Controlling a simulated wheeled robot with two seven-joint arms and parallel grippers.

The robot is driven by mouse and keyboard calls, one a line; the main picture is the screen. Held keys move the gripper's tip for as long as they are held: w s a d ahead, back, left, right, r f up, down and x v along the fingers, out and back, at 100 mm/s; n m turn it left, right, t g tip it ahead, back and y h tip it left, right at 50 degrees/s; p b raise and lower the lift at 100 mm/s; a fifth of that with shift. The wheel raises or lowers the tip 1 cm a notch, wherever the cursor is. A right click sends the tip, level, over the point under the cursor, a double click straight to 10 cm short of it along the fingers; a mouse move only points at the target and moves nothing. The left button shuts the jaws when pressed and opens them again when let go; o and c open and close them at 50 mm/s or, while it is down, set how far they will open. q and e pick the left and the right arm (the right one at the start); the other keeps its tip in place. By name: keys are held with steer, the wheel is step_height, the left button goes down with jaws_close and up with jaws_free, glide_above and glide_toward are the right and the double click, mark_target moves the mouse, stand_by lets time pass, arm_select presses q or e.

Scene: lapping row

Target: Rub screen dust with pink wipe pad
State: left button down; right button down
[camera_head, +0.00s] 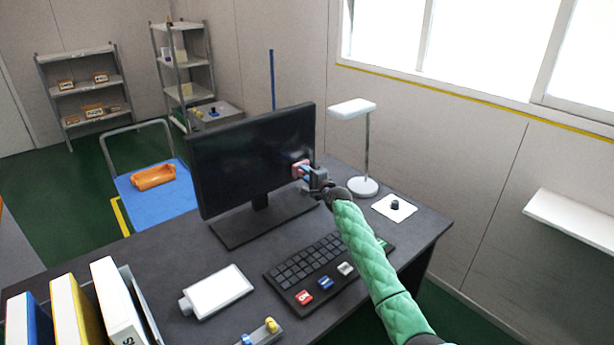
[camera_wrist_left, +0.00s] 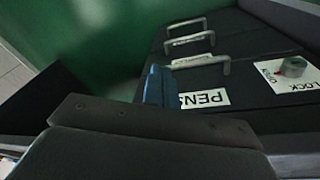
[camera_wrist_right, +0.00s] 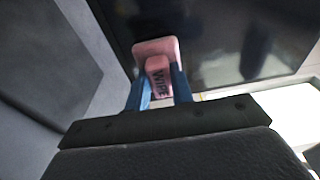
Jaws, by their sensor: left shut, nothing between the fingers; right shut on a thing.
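The pink wipe pad (camera_wrist_right: 156,46) is held between the blue fingertips of my right gripper (camera_wrist_right: 160,90), with the word WIPE on its handle. In the head view my right gripper (camera_head: 307,172) holds the pad (camera_head: 298,169) at the right part of the dark monitor screen (camera_head: 245,150). The pad's face is against or very close to the screen; I cannot tell which. No separate dust patch is clear on the screen. My left gripper (camera_wrist_left: 155,88) shows only in its own wrist view, shut and empty, near a dark drawer unit labelled PENS.
The desk (camera_head: 170,255) holds a keyboard (camera_head: 305,265), a white tablet-like board (camera_head: 218,292), binders (camera_head: 75,310) at the left and a lamp (camera_head: 363,185) just right of my right gripper. A blue cart (camera_head: 150,205) stands behind the desk.

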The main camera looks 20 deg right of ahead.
steer(key=shift+w, duration=0.15)
steer(key=shift+w+d+r+b, duration=0.1)
steer(key=shift+w+d+b, duration=0.2)
steer(key=shift+d+b, duration=0.3)
steer(key=shift+w+d+r+b, duration=0.1)
steer(key=shift+w+d+b, duration=0.25)
steer(key=shift+d, duration=0.3)
steer(key=shift+s+a+p, duration=0.3)
steer(key=shift+a+p, duration=0.25)
steer(key=shift+a, duration=0.15)
steer(key=shift+s+a+p, duration=0.3)
steer(key=shift+a+p, duration=0.2)
steer(key=shift+a, duration=0.2)
steer(key=shift+w+d+b, duration=0.3)
steer(key=shift+d+b, duration=0.4)
steer(key=shift+d, duration=0.3)
steer(key=shift+w+d+b, duration=0.3)
steer(key=shift+d+b, duration=0.4)
steer(key=shift+d, duration=0.25)
